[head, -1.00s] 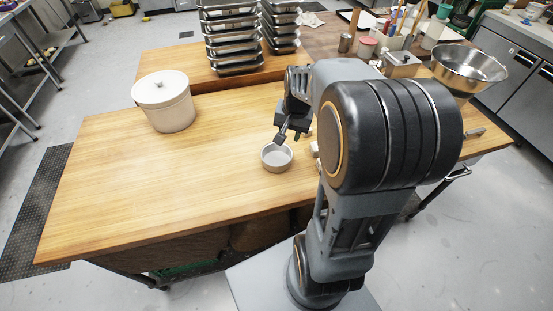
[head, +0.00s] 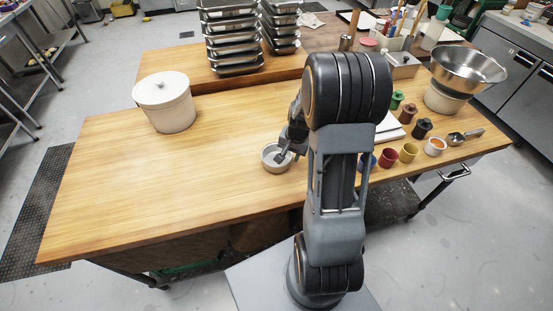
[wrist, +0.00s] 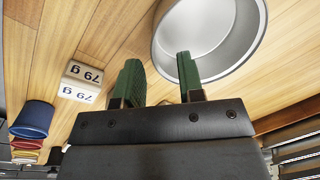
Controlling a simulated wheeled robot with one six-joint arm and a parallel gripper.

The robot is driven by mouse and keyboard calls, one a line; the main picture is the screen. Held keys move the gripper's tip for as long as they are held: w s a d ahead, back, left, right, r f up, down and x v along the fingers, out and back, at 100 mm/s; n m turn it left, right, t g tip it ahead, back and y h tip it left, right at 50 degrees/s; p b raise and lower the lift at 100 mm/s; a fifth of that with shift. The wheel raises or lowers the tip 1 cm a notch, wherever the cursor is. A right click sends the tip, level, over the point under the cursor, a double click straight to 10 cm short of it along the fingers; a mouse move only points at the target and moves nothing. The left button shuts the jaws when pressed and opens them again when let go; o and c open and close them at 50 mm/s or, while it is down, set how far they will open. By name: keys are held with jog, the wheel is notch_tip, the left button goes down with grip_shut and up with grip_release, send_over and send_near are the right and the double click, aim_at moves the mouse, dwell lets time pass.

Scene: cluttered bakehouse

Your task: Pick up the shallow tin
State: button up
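The shallow tin (head: 270,164) is a small round pale metal dish standing upright on the wooden bench, just left of my arm in the head view. In the wrist view its wall and inside (wrist: 228,45) fill the top right. My gripper (head: 284,157) is down at the tin's right side in the head view. In the wrist view the gripper's green fingers (wrist: 158,65) are apart with nothing held between them. The right finger overlaps the tin's near rim and the left finger shows outside it. I cannot tell whether either touches the tin.
A block marked 79 g (wrist: 80,82) stands left of the fingers in the wrist view. Several coloured cups, including a yellow one (head: 408,152), stand right of my arm. A lidded white crock (head: 164,105) is at the left. The bench's left and front are clear.

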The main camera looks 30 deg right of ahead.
jog(key=shift+a+f, duration=0.15)
jog(key=shift+f, duration=1.9)
jog(key=shift+c, duration=0.4)
grip_shut()
